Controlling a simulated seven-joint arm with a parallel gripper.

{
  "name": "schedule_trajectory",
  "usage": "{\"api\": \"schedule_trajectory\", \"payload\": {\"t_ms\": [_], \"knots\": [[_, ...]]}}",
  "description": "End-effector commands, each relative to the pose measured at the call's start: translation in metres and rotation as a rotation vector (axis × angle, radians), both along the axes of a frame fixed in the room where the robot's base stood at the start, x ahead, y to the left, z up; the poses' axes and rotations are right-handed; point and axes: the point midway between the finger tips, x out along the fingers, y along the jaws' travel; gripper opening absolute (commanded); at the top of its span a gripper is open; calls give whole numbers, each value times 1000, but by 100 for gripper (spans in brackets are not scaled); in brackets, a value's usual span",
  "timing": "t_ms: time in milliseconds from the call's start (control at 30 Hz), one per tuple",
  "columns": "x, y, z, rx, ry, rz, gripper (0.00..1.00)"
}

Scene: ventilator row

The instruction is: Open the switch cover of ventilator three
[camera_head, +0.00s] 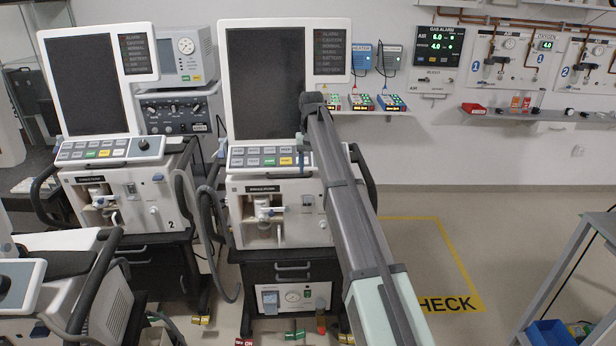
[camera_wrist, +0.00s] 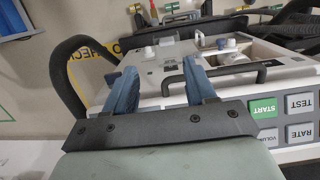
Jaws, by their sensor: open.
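The centre ventilator (camera_head: 280,187), behind my arm, is the likely ventilator three; no number shows on it. A small dark switch area (camera_head: 307,200), apparently with its cover, is on the right of its front panel. Its front appears upside down in the wrist view, with a small dark fitting (camera_wrist: 172,66) that may be the same switch; whether the cover is up or down is too small to tell. My gripper (camera_wrist: 160,82) has two blue fingers apart with nothing between them. The fingers are above the front panel, beside the keypad, apart from the switch.
The keypad (camera_wrist: 285,118) and a dark front handle (camera_wrist: 235,80) are close to my fingers. A dark curved side handle (camera_wrist: 72,68) rises at left. Ventilator two (camera_head: 125,200) stands left of the centre one. Open floor (camera_head: 410,225) lies to the right.

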Motion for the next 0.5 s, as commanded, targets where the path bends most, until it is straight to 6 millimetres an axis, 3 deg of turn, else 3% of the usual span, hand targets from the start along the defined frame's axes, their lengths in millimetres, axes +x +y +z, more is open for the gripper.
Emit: {"api": "schedule_trajectory", "payload": {"t_ms": [33,200,500], "knots": [[-15,-10,-25,-1,1,-5,55],[-53,-42,-108,2,-15,-16,55],[-137,-94,-235,5,-47,-37,55]]}}
